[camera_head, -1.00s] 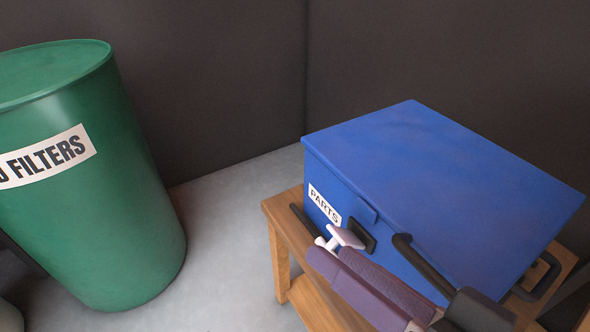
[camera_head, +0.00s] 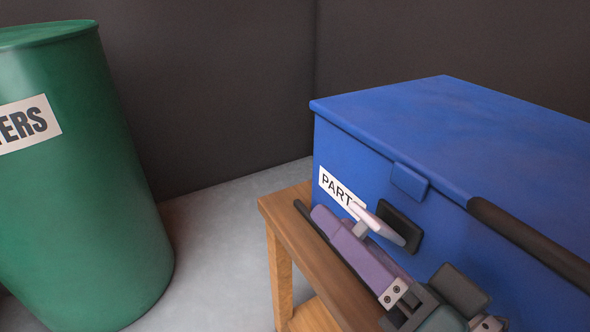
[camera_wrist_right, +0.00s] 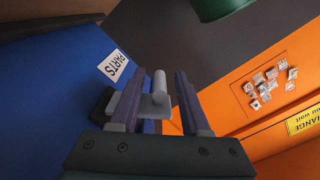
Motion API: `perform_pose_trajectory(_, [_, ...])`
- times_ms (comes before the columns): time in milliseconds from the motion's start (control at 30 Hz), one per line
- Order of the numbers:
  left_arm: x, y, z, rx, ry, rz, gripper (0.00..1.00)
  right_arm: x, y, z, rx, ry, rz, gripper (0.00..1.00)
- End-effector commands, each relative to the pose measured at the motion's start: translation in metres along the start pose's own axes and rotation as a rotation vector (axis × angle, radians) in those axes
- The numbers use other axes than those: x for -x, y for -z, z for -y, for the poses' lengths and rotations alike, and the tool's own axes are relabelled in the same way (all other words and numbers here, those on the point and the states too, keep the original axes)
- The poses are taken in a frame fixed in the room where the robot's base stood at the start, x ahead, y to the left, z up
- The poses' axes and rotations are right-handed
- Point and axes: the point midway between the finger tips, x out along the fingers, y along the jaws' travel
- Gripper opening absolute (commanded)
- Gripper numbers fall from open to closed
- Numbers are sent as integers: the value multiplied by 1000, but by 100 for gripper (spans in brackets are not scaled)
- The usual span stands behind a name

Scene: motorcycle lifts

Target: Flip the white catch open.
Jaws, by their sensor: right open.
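The white catch (camera_head: 378,222) sits on a black plate (camera_head: 402,228) on the front of the blue box, beside the PARTS label. It sticks out from the box, with a short stub at its outer end. My right gripper (camera_head: 338,224) is at the catch, its purple fingers reaching past it from the lower right. In the right wrist view the open fingers (camera_wrist_right: 160,76) stand on either side of the pale catch (camera_wrist_right: 158,96), with a gap visible on the right side. Whether a finger touches it I cannot tell. My left gripper is out of view.
The blue box (camera_head: 470,130) stands on a wooden bench (camera_head: 283,215). A dark bar (camera_head: 535,242) crosses its front at the right. A green drum (camera_head: 80,190) stands left, with bare floor between. The wrist view shows an orange surface (camera_wrist_right: 225,100) with a yellow sign.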

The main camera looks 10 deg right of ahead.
Motion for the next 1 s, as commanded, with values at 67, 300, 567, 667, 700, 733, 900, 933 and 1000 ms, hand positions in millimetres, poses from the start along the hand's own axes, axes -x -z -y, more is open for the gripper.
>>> perform_pose_trajectory(67, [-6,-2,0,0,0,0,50,-12,-1,-2,-1,0,-3,47])
perform_pose_trajectory(300, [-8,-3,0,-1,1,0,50,-25,0,-1,-1,-1,0,47])
perform_pose_trajectory(567, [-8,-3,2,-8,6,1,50,-25,0,0,0,-2,1,40])
perform_pose_trajectory(667, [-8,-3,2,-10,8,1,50,-25,0,0,0,-2,1,29])
perform_pose_trajectory(700, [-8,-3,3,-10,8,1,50,-25,0,0,0,-2,1,24])
perform_pose_trajectory(733, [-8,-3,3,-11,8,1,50,-25,0,0,0,-2,1,21])
perform_pose_trajectory(900, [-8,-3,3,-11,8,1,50,-25,0,0,0,-1,1,2])
perform_pose_trajectory(933, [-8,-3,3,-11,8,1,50,-25,0,0,0,-1,1,0])
perform_pose_trajectory(1000, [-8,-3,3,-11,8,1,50,-25,0,0,0,-2,1,0])
